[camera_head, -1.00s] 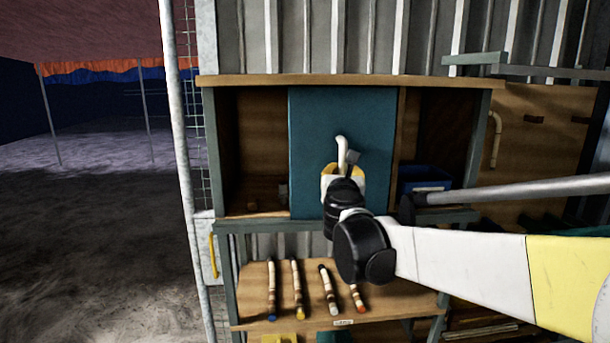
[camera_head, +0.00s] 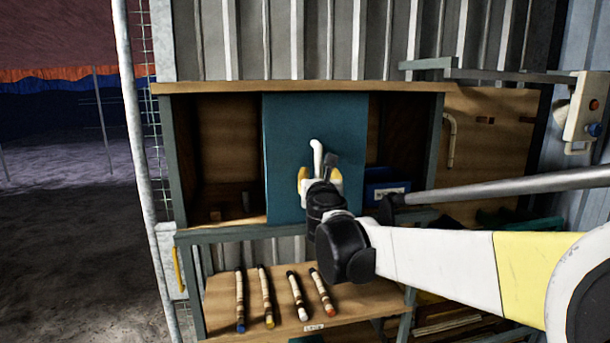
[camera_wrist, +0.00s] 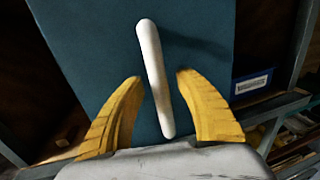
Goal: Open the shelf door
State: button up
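The shelf door is a flat teal panel (camera_head: 290,150) in the middle of the upper shelf (camera_head: 300,87), with dark openings on both sides of it. A white bar handle (camera_head: 316,152) stands upright on the door. My gripper (camera_head: 318,178) is at the lower part of the handle. In the wrist view, the yellow fingers of my gripper (camera_wrist: 160,78) are spread apart, with the slightly tilted white handle (camera_wrist: 153,70) between them. Gaps show between the handle and both fingers. The teal door (camera_wrist: 90,50) fills most of the background there.
A blue bin (camera_head: 385,186) with a white label sits in the right opening. Several banded sticks (camera_head: 266,298) lie on a slanted wooden board (camera_head: 345,300) below. A metal pole (camera_head: 135,120) stands left of the shelf. Open ground (camera_head: 60,240) lies farther left. A control box (camera_head: 585,110) is at right.

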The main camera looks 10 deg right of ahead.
jog(key=v, duration=1.2)
jog(key=s+d+f+m+g+b, duration=0.2)
jog(key=s+f+m+b, duration=0.2)
jog(key=f+m+b, duration=0.45)
jog(key=s+d+f+m+g+h+b, duration=0.1)
jog(key=s+d+f+m+g+b, duration=0.25)
jog(key=f, duration=0.85)
jog(key=s+d+f+m+g+b, duration=0.1)
jog(key=s+d+f+m+b, duration=0.1)
jog(key=s+f+m+b, duration=0.7)
jog(key=s+a+f+m+g+y+b, duration=0.1)
jog(key=s+a+f+m+b, duration=0.1)
jog(key=f, duration=0.7)
jog(key=s+a+f+m+g+y+b, duration=0.1)
jog(key=s+a+f+m+y+b, duration=0.1)
jog(key=f+m+b, duration=0.4)
jog(key=s+a+f+m+g+y+b, duration=0.2)
jog(key=s+a+f+m+b, duration=0.2)
jog(key=f, duration=0.9)
jog(key=shift+s+f+b, duration=0.2)
jog(key=shift+s+b, duration=0.45)
jog(key=shift+s, duration=0.3)
